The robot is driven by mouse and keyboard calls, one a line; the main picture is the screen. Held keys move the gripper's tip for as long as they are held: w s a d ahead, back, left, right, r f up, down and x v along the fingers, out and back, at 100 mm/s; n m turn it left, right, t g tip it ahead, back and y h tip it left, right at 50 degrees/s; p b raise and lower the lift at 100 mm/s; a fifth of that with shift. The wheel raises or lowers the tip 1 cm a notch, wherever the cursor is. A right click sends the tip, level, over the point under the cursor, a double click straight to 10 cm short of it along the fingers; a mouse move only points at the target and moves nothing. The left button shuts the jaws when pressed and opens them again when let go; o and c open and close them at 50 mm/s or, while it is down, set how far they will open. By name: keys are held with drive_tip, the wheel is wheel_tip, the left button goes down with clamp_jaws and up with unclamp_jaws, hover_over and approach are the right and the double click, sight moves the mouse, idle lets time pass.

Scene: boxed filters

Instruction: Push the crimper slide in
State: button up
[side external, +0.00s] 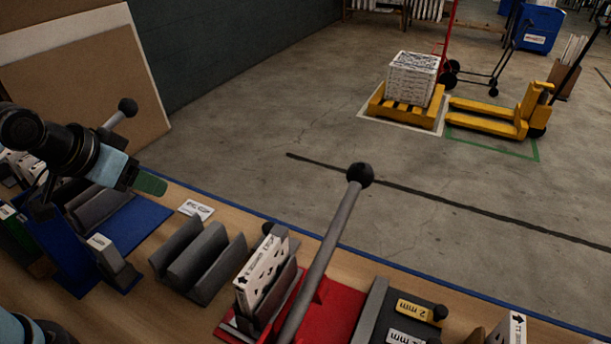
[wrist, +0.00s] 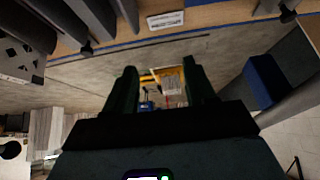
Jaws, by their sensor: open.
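A red-based press (side external: 345,308), which may be the crimper, stands on the bench in the side external view. Its long grey lever (side external: 325,245) is raised and ends in a black ball. A white panel with black arrows (side external: 262,270) stands upright beside it between grey plates. I cannot tell which part is the slide. A blue-based fixture (side external: 135,228) with grey blocks stands at the left, partly behind my arm. My gripper (side external: 150,184) is at the left above the bench, apart from the red press. In the wrist view its two dark green fingers (wrist: 161,85) are spread with nothing held.
A grey slotted rack (side external: 198,262) stands between the blue fixture and the red press. A small white label (side external: 196,209) lies near the blue bench edge. A second black-knobbed lever (side external: 127,107) rises behind my arm. Yellow "2 mm" tag (side external: 415,309) is at right.

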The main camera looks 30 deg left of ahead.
drive_tip(key=m+g, duration=0.7)
drive_tip(key=m, duration=0.2)
hover_over(269, 226)
wheel_tip(269, 226, down, 11)
drive_tip(key=shift+f, duration=0.15)
clamp_jaws()
